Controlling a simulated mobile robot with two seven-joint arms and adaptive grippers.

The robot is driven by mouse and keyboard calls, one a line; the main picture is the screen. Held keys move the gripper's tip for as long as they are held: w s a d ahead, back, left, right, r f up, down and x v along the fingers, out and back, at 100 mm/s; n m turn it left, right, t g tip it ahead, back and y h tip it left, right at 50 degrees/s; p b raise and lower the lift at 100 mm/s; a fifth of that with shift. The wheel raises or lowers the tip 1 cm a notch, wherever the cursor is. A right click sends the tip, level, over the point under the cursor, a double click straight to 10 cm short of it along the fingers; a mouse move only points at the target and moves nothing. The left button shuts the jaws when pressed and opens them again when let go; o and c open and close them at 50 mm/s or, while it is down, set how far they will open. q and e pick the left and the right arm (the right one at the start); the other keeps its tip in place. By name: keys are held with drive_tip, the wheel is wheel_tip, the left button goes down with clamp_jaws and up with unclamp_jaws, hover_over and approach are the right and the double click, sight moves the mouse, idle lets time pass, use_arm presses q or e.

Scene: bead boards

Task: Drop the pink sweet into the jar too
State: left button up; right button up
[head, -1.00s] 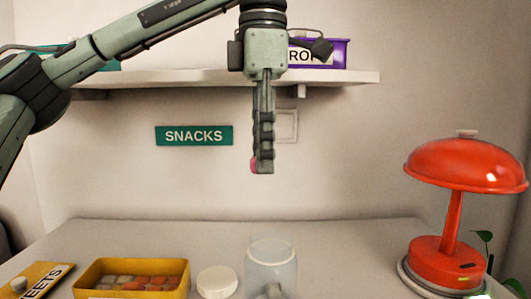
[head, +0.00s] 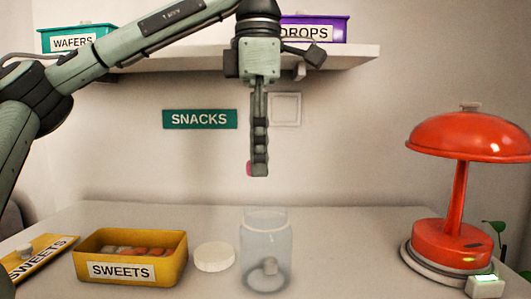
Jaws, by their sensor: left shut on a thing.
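My left gripper (head: 258,170) points straight down and is shut on the pink sweet (head: 250,169). Only a small pink edge of the sweet shows at the left side of the fingertips. The clear jar (head: 265,240) stands open on the table below the gripper, with a clear gap between them. My right gripper is not in view.
A white lid (head: 214,257) lies left of the jar. The yellow SWEETS box (head: 177,270) holds several sweets, its lid (head: 62,249) beside it. A red lamp (head: 460,195) stands right. A shelf (head: 345,54) with WAFERS (head: 75,40) and DROPS (head: 330,30) boxes is behind.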

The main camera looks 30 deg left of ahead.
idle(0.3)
use_arm(q)
drive_tip(key=o, duration=0.8)
drive_tip(key=shift+o, duration=0.2)
wheel_tip(320, 180, up, 12)
drive_tip(key=shift+f, duration=0.1)
idle(0.4)
